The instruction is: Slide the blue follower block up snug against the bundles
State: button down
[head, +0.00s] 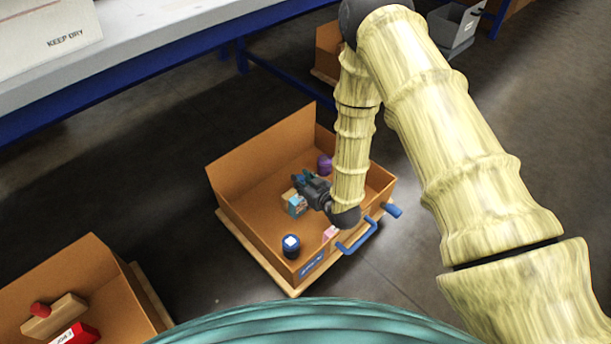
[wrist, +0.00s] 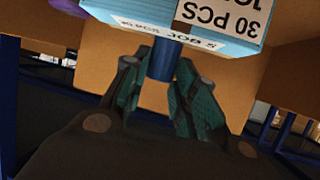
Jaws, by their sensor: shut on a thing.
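My gripper (head: 303,182) reaches down into an open brown drawer-like box (head: 257,158). In the wrist view my gripper (wrist: 158,70) is shut on a short blue post (wrist: 162,62). The post stands out from a light blue block (wrist: 135,17) with white labels reading "30 PCS" and "JOB", seen upside down. The light blue block (head: 295,207) also shows in the head view beside my fingers, partly hidden by them. Which face touches anything else is hidden. I cannot single out the bundles.
A purple jar (head: 324,164) and a dark blue jar (head: 291,246) stand in the same box. A small pink item (head: 330,233) lies near its front wall, by a blue handle (head: 358,238). Another box (head: 92,262) stands lower left. A table (head: 150,35) is behind.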

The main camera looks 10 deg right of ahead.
jog(key=c, duration=1.1)
grip_release()
jog(key=shift+c, duration=0.2)
jog(key=shift+r, duration=0.1)
notch_tip(320, 180, up, 10)
